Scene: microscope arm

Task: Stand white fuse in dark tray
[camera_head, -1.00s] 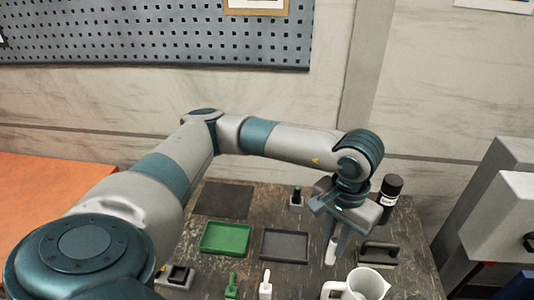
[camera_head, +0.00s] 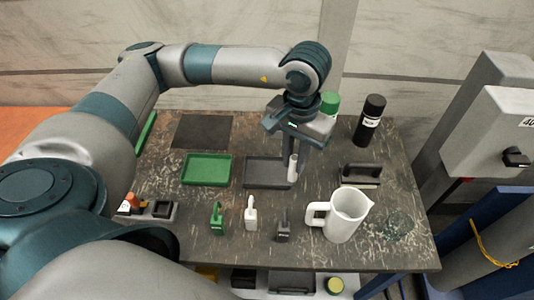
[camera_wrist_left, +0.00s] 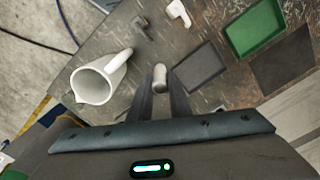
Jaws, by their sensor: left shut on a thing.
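The white fuse (camera_head: 293,168) is a pale upright cylinder held between the fingers of my left gripper (camera_head: 295,152). The dark tray (camera_head: 252,184) is a shallow grey rectangle in the middle of the table. In the head view the fuse overlaps the tray's right end. In the wrist view the fuse (camera_wrist_left: 160,77) shows between both fingers, and the dark tray (camera_wrist_left: 200,72) lies just to its right. I cannot tell how high the fuse is above the table. My right gripper is not in view.
A green tray (camera_head: 207,170) and a dark mat (camera_head: 202,131) lie to the left. A white pitcher (camera_head: 345,217), a dark handled block (camera_head: 361,174) and a black bottle (camera_head: 369,121) stand to the right. Green (camera_head: 217,218), white (camera_head: 250,213) and grey (camera_head: 284,225) handled pieces stand in front.

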